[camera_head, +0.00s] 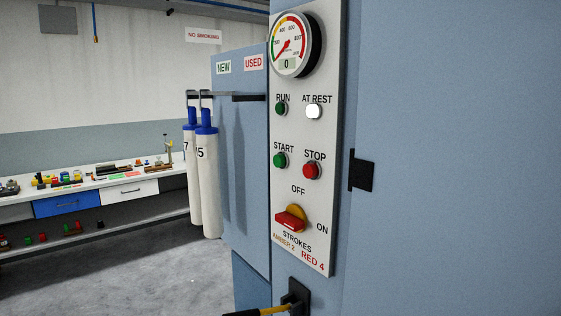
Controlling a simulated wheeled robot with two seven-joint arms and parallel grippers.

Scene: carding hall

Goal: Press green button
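The green START button (280,160) sits on a pale upright control panel (329,200), left of the red STOP button (312,171). A second green round part, the RUN lamp (281,109), is above it and looks dark. The white AT REST lamp (314,111) beside it looks lit. Nothing covers the START button. Neither of my grippers is in view.
Above is a dial gauge (291,45); below is a red switch handle (290,219). A black and yellow part (292,301) projects at the bottom edge. White rolls (208,185) hang left of the panel. A cluttered bench (141,190) stands farther left, with clear floor before it.

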